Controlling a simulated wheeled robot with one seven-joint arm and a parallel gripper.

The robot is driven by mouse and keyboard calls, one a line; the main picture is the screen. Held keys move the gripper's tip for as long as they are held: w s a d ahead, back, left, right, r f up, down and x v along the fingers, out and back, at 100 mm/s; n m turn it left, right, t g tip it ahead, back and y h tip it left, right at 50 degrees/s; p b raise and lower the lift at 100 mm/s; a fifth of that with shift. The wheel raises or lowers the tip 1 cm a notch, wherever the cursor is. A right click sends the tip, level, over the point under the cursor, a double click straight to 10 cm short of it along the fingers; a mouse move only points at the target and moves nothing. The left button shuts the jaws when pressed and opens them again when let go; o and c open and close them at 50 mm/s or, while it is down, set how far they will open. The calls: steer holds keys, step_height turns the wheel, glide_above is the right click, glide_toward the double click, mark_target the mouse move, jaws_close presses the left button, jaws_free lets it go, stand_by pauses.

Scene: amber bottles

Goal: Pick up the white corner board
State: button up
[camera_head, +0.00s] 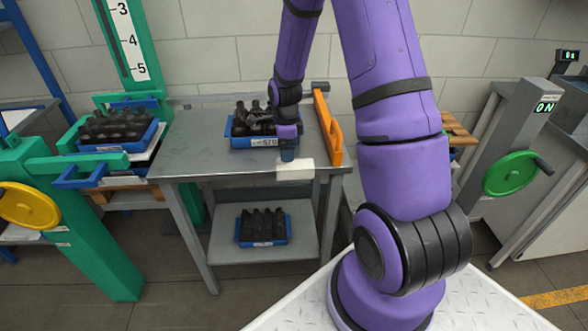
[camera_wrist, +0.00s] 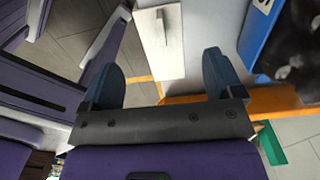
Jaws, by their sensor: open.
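The white corner board (camera_head: 295,169) is a small pale rectangle at the front right corner of the metal table. In the wrist view the white board (camera_wrist: 158,52) shows as a cream rectangle with a narrow raised piece on it, at the top middle. My gripper (camera_wrist: 160,78) is open, with its two blue fingers apart and nothing held between them. The board lies ahead of and between the fingertips in that picture; I cannot tell the exact gap. In the head view my gripper (camera_head: 288,155) points down just above the board at the table's front edge.
A blue crate of dark bottles (camera_head: 240,142) stands on the metal table (camera_head: 195,165) close behind my gripper. An orange rail (camera_head: 328,128) runs along the table's right side. Another bottle crate (camera_head: 263,244) sits on the lower shelf. Green machine posts stand left.

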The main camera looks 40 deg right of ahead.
mark_target(287, 164)
steer(key=shift+w+f, duration=0.1)
steer(key=shift+f, duration=2.55)
steer(key=c, duration=1)
steer(key=shift+r, duration=0.1)
